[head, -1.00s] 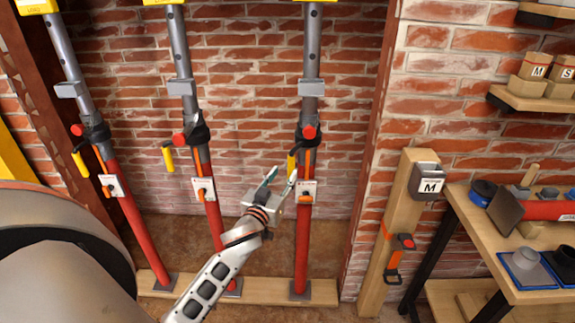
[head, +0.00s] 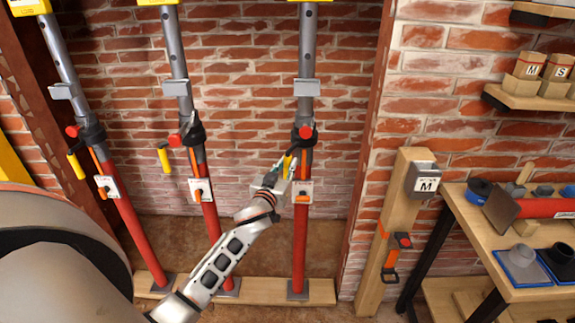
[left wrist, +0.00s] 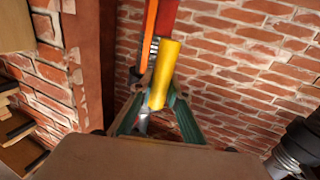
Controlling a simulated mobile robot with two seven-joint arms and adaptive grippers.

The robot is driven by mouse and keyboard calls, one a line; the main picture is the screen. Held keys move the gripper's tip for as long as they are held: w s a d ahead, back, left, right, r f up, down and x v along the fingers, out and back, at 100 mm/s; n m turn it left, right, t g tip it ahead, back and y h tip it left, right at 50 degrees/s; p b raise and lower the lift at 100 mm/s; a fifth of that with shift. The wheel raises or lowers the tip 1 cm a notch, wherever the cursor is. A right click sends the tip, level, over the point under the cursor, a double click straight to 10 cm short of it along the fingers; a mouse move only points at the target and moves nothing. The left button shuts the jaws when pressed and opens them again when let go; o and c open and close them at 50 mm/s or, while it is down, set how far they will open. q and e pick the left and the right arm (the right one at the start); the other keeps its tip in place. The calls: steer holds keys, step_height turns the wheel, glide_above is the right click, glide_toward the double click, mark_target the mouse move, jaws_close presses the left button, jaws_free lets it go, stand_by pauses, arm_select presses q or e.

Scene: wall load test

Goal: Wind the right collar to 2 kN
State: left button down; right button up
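The right prop has a dark collar (head: 304,134) with a red knob, on a grey upper tube and red lower tube (head: 301,245). A yellow crank handle (head: 288,164) hangs at the collar's left. My left gripper (head: 282,169) is at this handle, below and left of the collar. In the left wrist view the yellow handle (left wrist: 164,72) lies between the two teal fingers (left wrist: 160,104). The fingers look open around it, with small gaps at the sides; contact is not clear. The yellow box (head: 309,1) atop the prop is cut off, its reading unseen. My right gripper is out of view.
Two similar props stand to the left, with yellow handles (head: 164,160) and (head: 76,166). A workbench (head: 470,225) with fittings is at far right. Brick wall lies behind.

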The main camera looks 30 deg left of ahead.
arm_select(q)
steer(key=shift+d, duration=0.1)
steer(key=d, duration=0.1)
steer(key=d+y+b, duration=0.1)
steer(key=w+d+n+b, duration=0.1)
steer(key=shift+d+g+y, duration=0.3)
steer(key=shift+d+y, duration=0.05)
steer(key=shift+y, duration=0.05)
stand_by(0.4)
steer(key=c, duration=1.9)
jaws_free()
steer(key=shift+s, duration=0.1)
